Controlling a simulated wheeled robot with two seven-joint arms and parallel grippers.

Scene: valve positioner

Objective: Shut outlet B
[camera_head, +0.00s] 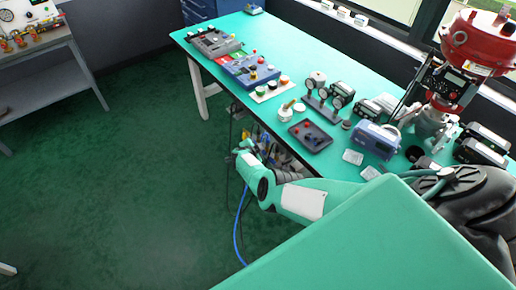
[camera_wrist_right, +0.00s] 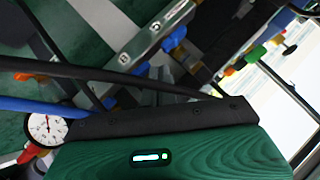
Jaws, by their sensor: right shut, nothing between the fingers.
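I cannot pick out outlet B for sure; no label for it is readable. In the right wrist view, small fittings with a green knob (camera_wrist_right: 257,53) and an orange knob (camera_wrist_right: 278,40) sit at the upper right, near a bright panel. A round white dial gauge (camera_wrist_right: 46,128) is at the left, beside a blue hose (camera_wrist_right: 30,104). My right arm reaches across the bench's front edge in the head view. Its gripper (camera_head: 238,154) is shut and empty, low beside the bench; its fingertips are hard to make out. My left gripper is not in view.
The green bench (camera_head: 290,45) carries control boxes, a gauge stand (camera_head: 325,100), a dark tray (camera_head: 310,135) and a red-topped actuator (camera_head: 480,42). Hoses hang below its front edge. A side table (camera_head: 70,45) with brass fittings stands at far left. The floor between is clear.

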